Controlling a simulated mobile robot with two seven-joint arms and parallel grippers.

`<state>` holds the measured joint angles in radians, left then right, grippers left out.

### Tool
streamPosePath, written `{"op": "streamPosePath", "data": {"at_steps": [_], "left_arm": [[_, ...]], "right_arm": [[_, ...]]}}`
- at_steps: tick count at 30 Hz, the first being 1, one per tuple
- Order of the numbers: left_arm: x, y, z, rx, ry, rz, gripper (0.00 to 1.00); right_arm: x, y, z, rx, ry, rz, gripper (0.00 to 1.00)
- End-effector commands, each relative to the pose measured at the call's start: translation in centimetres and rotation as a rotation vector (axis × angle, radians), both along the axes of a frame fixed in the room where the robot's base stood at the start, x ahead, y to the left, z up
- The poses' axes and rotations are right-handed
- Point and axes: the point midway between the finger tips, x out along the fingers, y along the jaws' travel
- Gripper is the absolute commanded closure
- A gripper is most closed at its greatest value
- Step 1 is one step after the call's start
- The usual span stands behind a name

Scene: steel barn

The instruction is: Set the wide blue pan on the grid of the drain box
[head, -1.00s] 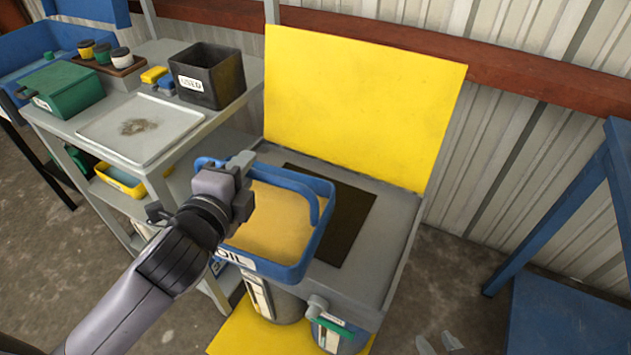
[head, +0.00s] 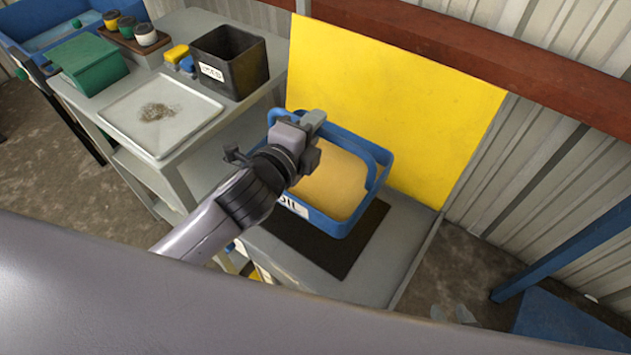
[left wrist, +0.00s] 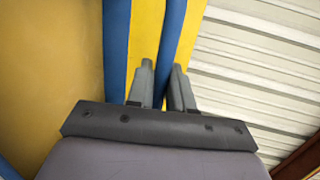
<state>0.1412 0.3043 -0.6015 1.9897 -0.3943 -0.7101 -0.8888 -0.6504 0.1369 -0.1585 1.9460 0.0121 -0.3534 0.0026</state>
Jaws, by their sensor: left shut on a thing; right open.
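The wide blue pan (head: 328,224), with a tan inside and a label ending in "IL", is over the back part of the drain box (head: 403,248). The dark grid (head: 325,259) shows in front of the pan and to its right; the rest is hidden under it. I cannot tell whether the pan touches the grid. My left gripper (head: 312,125) is shut on the pan's back-left rim. In the left wrist view the gripper (left wrist: 162,72) has a blue strip of the pan (left wrist: 171,40) between its fingers. My right gripper is not in view.
A yellow panel (head: 395,110) stands behind the drain box. To the left, a grey bench holds a light tray (head: 185,118), a black "USED" bin (head: 236,72) and a green box (head: 92,68). A blue frame (head: 560,260) stands at right. A grey part of mine covers the bottom.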

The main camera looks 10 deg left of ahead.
Motion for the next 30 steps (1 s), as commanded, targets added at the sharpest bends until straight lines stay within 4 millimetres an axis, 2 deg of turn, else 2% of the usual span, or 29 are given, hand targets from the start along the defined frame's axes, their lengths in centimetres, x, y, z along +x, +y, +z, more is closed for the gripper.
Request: {"op": "streamPosePath", "data": {"at_steps": [6,10,18,25,30], "left_arm": [[0.0,-0.1,-5.7,-0.005,-0.003,0.0,1.0],[0.0,-0.1,-8.3,-0.004,-0.004,0.0,1.0],[0.1,-0.1,-10.4,-0.004,-0.008,-0.001,1.0],[0.0,-0.1,-13.8,-0.005,-0.005,0.0,1.0],[0.1,-0.1,-14.3,-0.005,-0.008,-0.002,1.0]], "right_arm": [[0.0,0.0,-0.9,0.001,-0.001,0.001,0.57],[0.0,0.0,-1.6,0.0,0.0,0.001,0.57],[0.0,0.0,-2.1,-0.001,-0.001,0.002,0.57],[0.0,0.0,-3.2,-0.001,-0.002,0.002,0.57],[0.0,0.0,-3.3,-0.001,-0.002,0.002,0.57]]}}
